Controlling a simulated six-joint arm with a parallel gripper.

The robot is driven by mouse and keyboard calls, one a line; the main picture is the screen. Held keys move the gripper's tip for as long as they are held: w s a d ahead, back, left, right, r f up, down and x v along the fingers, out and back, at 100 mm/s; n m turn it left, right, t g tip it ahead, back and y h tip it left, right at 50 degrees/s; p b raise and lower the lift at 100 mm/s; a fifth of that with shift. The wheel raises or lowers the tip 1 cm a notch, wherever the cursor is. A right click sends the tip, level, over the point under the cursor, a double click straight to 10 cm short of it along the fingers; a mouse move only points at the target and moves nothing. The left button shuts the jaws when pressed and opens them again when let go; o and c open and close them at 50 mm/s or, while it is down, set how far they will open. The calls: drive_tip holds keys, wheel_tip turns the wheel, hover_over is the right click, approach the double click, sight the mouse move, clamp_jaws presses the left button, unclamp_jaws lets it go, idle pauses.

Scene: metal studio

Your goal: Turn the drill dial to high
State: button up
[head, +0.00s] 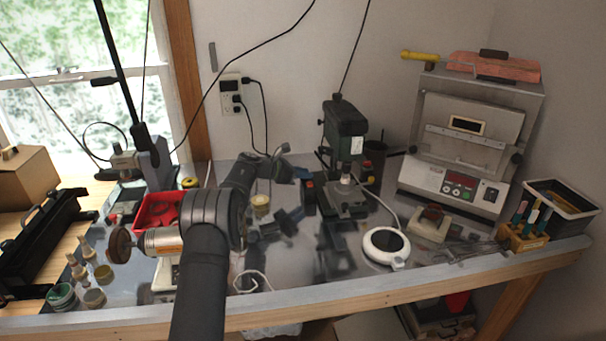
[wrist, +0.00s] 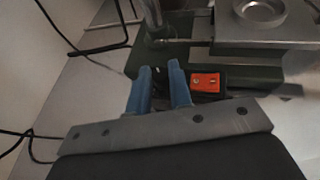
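The green drill press (head: 345,122) stands at the back middle of the bench, with its metal table over a dark base. In the wrist view its green base (wrist: 150,58) and metal table (wrist: 262,28) show. An orange-red switch plate (wrist: 206,82) sits at the base's near side, just right of my fingers. My gripper (wrist: 160,72) has two blue fingers, partly open with a narrow empty gap, pointing at the base edge. In the head view my gripper (head: 303,173) is just left of the drill. I cannot make out a dial's markings; contact with the base is unclear.
A white round device (head: 386,241) with a cable lies right of the drill. A metal machine (head: 468,135) stands behind it at right. A red bin (head: 150,207) and small jars are left of my arm. Black cables hang along the wall.

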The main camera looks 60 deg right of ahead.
drive_tip(key=o, duration=0.4)
drive_tip(key=shift+o, duration=0.2)
drive_tip(key=v, duration=1.7)
drive_tip(key=shift+a, duration=0.2)
drive_tip(key=shift+w+d, duration=0.1)
drive_tip(key=x, duration=1.7)
drive_tip(key=shift+d, duration=0.1)
